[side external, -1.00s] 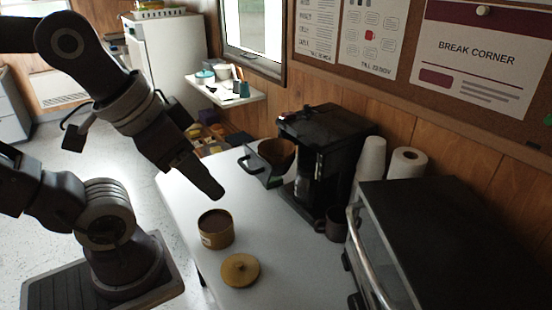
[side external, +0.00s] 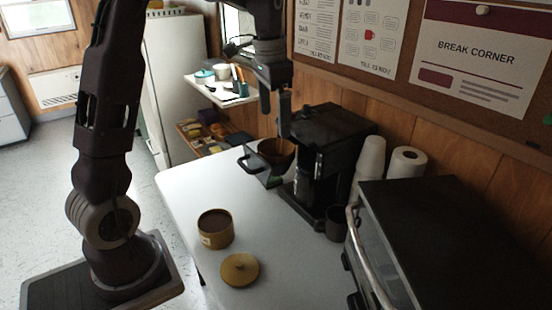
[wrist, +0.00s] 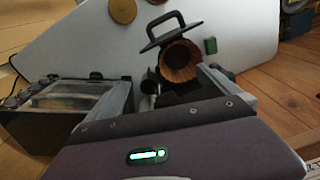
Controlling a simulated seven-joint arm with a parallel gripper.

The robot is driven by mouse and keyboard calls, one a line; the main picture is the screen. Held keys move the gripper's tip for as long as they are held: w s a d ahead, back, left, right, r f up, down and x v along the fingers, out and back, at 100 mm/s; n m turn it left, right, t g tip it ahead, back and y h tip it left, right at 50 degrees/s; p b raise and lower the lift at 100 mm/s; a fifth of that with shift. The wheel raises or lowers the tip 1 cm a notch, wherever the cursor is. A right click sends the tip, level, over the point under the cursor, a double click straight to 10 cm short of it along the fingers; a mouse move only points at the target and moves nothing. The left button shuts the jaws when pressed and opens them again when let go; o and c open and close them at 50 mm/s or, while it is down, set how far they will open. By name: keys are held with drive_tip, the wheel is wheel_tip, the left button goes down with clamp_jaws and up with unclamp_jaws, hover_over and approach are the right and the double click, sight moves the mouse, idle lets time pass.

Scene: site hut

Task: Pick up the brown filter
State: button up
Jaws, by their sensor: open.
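I cannot tell if a fingertip touches the filter.
An open tin (side external: 216,238) of brown grounds and its round lid (side external: 240,269) stand on the white table (side external: 185,195). A dark mug (side external: 334,222), paper cups (side external: 370,158), a paper roll (side external: 407,161) and a toaster oven (side external: 450,240) are to the right.

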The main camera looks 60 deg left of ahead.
sight(276, 144)
drive_tip(key=shift+m+g, duration=0.4)
drive_tip(key=shift+g, duration=0.1)
drive_tip(key=w+a+f, duration=0.1)
drive_tip(key=f, duration=0.2)
drive_tip(key=w+a+f, duration=0.1)
drive_tip(key=a+f, duration=0.1)
drive_tip(key=f, duration=0.2)
drive_tip(key=w+a+f, duration=0.1)
drive_tip(key=f, duration=0.3)
drive_tip(key=shift+w+a+f, duration=0.2)
drive_tip(key=shift+w+f, duration=0.05)
drive_tip(key=c, duration=0.7)
